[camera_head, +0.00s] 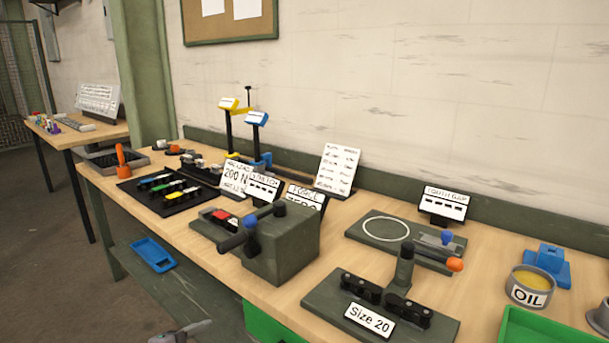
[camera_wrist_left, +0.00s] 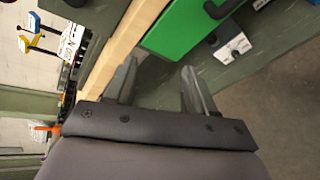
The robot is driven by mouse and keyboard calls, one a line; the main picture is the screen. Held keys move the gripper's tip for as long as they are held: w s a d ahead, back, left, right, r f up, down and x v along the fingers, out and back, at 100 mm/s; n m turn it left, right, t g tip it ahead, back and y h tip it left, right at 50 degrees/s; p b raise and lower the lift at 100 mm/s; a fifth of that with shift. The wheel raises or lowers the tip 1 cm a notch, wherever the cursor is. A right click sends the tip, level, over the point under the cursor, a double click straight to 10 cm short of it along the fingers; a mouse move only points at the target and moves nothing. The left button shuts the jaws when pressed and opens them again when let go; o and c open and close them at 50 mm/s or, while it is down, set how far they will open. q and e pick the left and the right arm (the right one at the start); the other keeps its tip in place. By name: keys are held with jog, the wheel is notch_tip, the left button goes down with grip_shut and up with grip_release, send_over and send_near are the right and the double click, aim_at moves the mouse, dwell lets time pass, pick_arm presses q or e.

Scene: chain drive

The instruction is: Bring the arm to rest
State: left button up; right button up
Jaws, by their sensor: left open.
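My left gripper (camera_wrist_left: 160,72) is open and empty in the left wrist view. Its two grey fingers stand apart beside the wooden table edge and a green drawer front, with nothing between them. In the head view only a small grey part at the bottom edge, left of centre, may belong to my left arm; its fingers cannot be made out there. My right gripper does not show.
The workbench (camera_head: 480,300) holds a grey block with a lever (camera_head: 282,245), a "Size 20" chain fixture (camera_head: 380,305), an oil tin (camera_head: 530,285) and a black tool mat (camera_head: 165,190). A blue tray (camera_head: 153,255) lies on the lower shelf. A green drawer (camera_wrist_left: 185,28) is below the bench top.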

pick_arm(q)
jog(key=s+f+m+g+y, duration=0.2)
jog(key=s+f+m+y, duration=0.1)
jog(key=s+f+m, duration=0.9)
jog(key=s+d+r+m+y, duration=0.1)
jog(key=s+m, duration=0.6)
jog(key=s, duration=0.8)
jog(key=shift+s+d+m+y, duration=0.2)
jog(key=shift+d+m+y, duration=0.1)
jog(key=shift+m, duration=0.1)
